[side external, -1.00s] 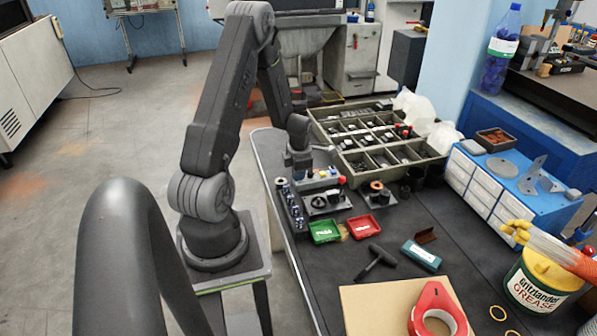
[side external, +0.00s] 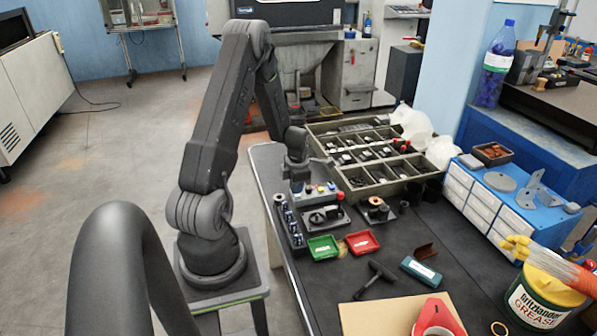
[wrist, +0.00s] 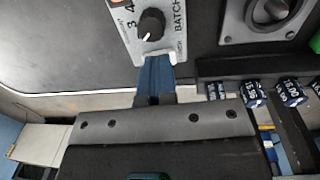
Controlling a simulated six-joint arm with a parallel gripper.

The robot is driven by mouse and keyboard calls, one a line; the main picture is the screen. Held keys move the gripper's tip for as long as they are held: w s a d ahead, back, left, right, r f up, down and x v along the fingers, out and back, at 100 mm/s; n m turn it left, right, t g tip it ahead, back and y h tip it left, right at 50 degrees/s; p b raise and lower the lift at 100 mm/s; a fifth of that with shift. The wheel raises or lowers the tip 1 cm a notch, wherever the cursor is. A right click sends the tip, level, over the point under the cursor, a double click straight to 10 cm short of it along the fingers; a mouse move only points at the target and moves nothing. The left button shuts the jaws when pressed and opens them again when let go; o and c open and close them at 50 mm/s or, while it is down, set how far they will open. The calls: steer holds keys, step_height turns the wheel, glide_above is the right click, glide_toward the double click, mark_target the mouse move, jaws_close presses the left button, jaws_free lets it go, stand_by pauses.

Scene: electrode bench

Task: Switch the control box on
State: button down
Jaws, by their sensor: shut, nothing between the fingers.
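The control box (side external: 320,192) is a small grey box with coloured buttons at the back left of the bench in the side external view. In the wrist view its grey face (wrist: 138,40) shows a black rotary knob (wrist: 151,24), the numbers 3 and 4 and the word BATCH; the rest is cut off at the top. My gripper (side external: 297,186) is at the left end of the box. In the wrist view my gripper (wrist: 157,64) is shut and empty, its tips at the panel's lower edge, just below the knob. Whether they touch the panel cannot be told.
A fixture plate with a round black part (wrist: 270,12) lies right of the box in the wrist view. A rack of blue cells (side external: 291,226) stands close by. A green tray (side external: 323,247), a red tray (side external: 362,242) and a large compartment tray (side external: 420,175) surround the area.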

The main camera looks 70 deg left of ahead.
steer(key=d+r, duration=0.3)
steer(key=r, duration=1)
steer(key=shift+d+r, duration=0.15)
steer(key=shift+r, duration=0.1)
steer(key=w+d+r+m+t, duration=0.25)
steer(key=d+r+m, duration=0.75)
steer(key=d+m, duration=0.55)
steer(key=s+d+r+m+t, duration=0.1)
steer(key=s+d+r+m, duration=0.2)
steer(key=d+m, duration=0.4)
steer(key=s+d+r+m+t, duration=0.2)
steer(key=s+d+m, duration=0.3)
steer(key=m, duration=0.8)
steer(key=d+r, duration=0.1)
steer(key=d, duration=0.1)
steer(key=shift+d+h, duration=0.4)
